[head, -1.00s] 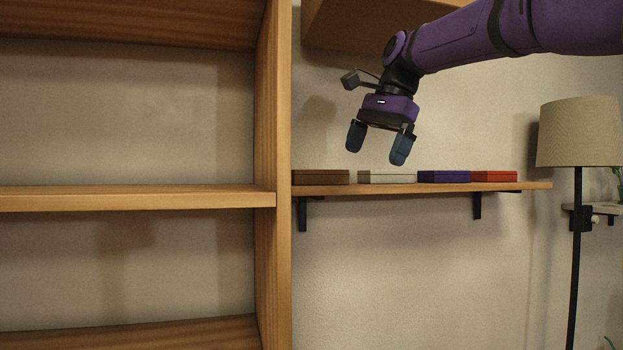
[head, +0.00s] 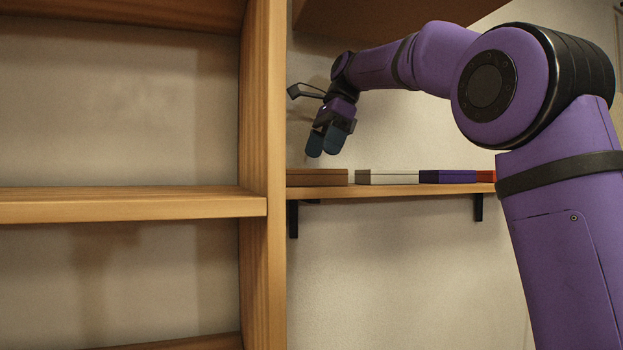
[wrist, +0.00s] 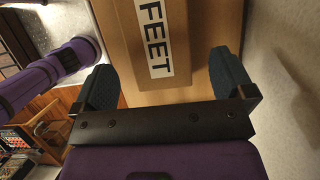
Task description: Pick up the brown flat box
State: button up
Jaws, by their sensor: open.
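The brown flat box (head: 317,178) lies on the small wall shelf, at its left end beside the tall wooden bookcase. In the wrist view the box (wrist: 195,42) shows from above with a white label reading FEET. My gripper (head: 324,148) hangs just above the box in the head view, fingers pointing down. In the wrist view my gripper (wrist: 166,80) is open, with one dark finger on each side of the box's near part. The fingers appear apart from the box, and nothing is held.
A pale box (head: 387,177), a purple box (head: 446,176) and a red box (head: 486,176) lie in a row to the right on the wall shelf (head: 400,190). The bookcase upright (head: 262,150) stands close on the left. A wooden cabinet (head: 400,18) hangs above.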

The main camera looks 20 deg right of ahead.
aim_at(312, 171)
jog(key=shift+x, duration=3)
jog(key=shift+s+a+r, duration=0.1)
jog(key=shift+s+a, duration=0.05)
jog(key=shift+a, duration=0.05)
jog(key=c, duration=0.9)
